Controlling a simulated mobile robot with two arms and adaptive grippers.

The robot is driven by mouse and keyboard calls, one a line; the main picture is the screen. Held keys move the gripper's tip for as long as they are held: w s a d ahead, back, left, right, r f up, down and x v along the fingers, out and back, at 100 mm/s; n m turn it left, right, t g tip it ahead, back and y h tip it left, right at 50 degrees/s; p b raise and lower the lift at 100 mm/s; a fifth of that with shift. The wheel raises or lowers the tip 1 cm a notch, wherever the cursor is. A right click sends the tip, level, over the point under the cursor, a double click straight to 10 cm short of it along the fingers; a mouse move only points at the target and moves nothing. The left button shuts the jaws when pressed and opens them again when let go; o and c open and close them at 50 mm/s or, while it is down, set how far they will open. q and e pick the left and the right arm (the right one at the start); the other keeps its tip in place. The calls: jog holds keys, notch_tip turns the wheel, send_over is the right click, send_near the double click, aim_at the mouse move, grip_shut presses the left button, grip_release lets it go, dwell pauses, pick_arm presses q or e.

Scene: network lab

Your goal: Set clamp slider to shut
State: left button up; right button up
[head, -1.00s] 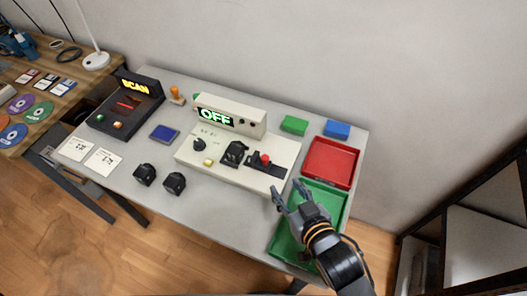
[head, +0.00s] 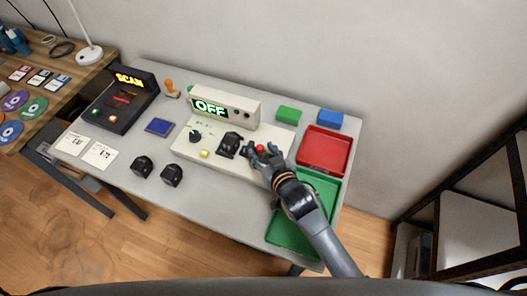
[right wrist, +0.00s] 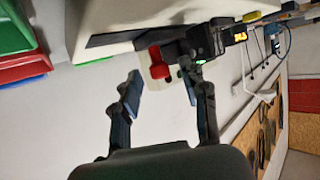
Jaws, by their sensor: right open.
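The clamp slider is a red knob (head: 260,148) on a dark track on the white device (head: 222,151), whose display reads OFF. In the right wrist view the red knob (right wrist: 158,66) stands just beyond and between my fingertips. My right gripper (head: 262,153) is open, its two fingers on either side of the knob; the right wrist view also shows its open fingers (right wrist: 163,84). I cannot tell whether a finger touches the knob. The track is partly hidden by my gripper. My left gripper is not in view.
A black block (head: 229,145) stands on the device left of the slider. A red tray (head: 348,154) and a green tray (head: 284,237) lie to the right. Green (head: 289,115) and blue (head: 327,119) blocks lie at the back.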

aim_at(249, 144)
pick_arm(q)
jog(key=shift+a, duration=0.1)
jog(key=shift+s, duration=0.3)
pick_arm(e)
grip_shut()
jog(key=shift+a, duration=0.1)
jog(key=shift+w+a, duration=0.25)
jog(key=shift+a, duration=0.45)
jog(key=shift+w+a, duration=0.25)
jog(key=shift+a, duration=0.4)
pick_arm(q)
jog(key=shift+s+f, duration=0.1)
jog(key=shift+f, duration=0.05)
pick_arm(e)
jog(key=shift+r, duration=0.1)
jog(key=shift+c, duration=1.1)
grip_release()
jog(key=shift+o, duration=1.1)
jog(key=shift+w+a, duration=0.15)
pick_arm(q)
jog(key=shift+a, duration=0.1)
